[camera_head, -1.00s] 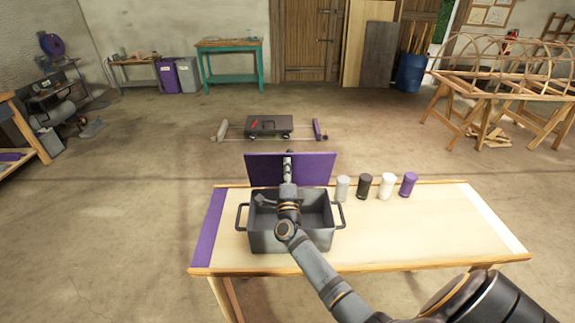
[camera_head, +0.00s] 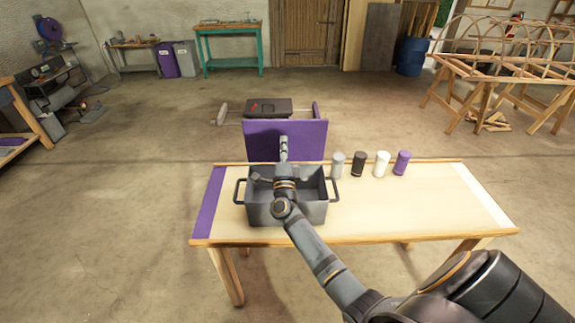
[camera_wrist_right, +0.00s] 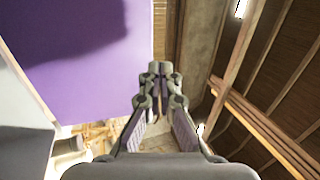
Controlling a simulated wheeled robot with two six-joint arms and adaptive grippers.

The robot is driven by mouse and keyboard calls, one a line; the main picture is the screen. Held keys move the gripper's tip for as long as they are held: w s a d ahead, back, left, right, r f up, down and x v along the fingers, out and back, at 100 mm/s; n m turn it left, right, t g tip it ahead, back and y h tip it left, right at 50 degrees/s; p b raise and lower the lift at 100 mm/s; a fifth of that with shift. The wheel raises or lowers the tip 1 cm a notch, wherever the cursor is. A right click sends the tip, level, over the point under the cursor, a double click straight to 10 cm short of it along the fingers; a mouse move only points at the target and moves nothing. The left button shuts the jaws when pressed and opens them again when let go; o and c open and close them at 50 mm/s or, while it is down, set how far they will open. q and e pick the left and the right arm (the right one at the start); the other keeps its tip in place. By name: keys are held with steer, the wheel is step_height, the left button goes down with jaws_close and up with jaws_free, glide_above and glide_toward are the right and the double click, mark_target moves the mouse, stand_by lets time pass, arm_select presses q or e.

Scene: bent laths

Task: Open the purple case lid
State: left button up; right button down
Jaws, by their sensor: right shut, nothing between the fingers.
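The purple case lid (camera_head: 306,137) stands raised along the back edge of the grey case (camera_head: 295,211). The open case sits on the left part of the table, with a handle at each side. My right arm reaches over the case. My right gripper (camera_head: 284,149) is in front of the lid's inner face; in the head view I cannot tell whether it touches. In the right wrist view the gripper (camera_wrist_right: 160,68) has its fingertips together with nothing between them, and the lid (camera_wrist_right: 85,60) fills the upper left beside them. My left gripper is not in view.
The table (camera_head: 420,205) holds a row of grey, black, white and purple canisters (camera_head: 381,164) right of the case. A purple strip (camera_head: 207,205) marks its left end. The table's right part is clear.

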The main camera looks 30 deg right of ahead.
steer(key=s+a+f+n+t+y+b, duration=0.1)
steer(key=s+a+f+n+y, duration=0.15)
steer(key=a+n+y, duration=0.4)
steer(key=s+a+f+n+y, duration=0.1)
steer(key=s+a+n+y, duration=0.3)
steer(key=a+n+y, duration=0.3)
steer(key=s+a+f+n+g+y, duration=0.2)
steer(key=s+a+f+n+g, duration=0.3)
steer(key=a+f+n+g, duration=0.15)
steer(key=s+d+f+n+g+h, duration=0.2)
steer(key=s+d+f+g, duration=0.1)
steer(key=s, duration=0.4)
steer(key=s+d+f+n+g+h, duration=0.1)
steer(key=s+d+f+g, duration=0.15)
steer(key=s, duration=0.35)
steer(key=s+d+f+n+g+h, duration=0.2)
steer(key=s+d+f+g, duration=0.15)
steer(key=s, duration=0.35)
step_height(320, 180, down, 24)
steer(key=s+d+g, duration=0.1)
steer(key=s+g, duration=0.1)
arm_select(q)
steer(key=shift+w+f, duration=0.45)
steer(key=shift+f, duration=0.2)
arm_select(e)
steer(key=s+d+f+g, duration=0.1)
steer(key=s+f, duration=1.7)
steer(key=s, duration=0.1)
steer(key=shift+d+f, duration=0.2)
steer(key=shift+d, duration=0.2)
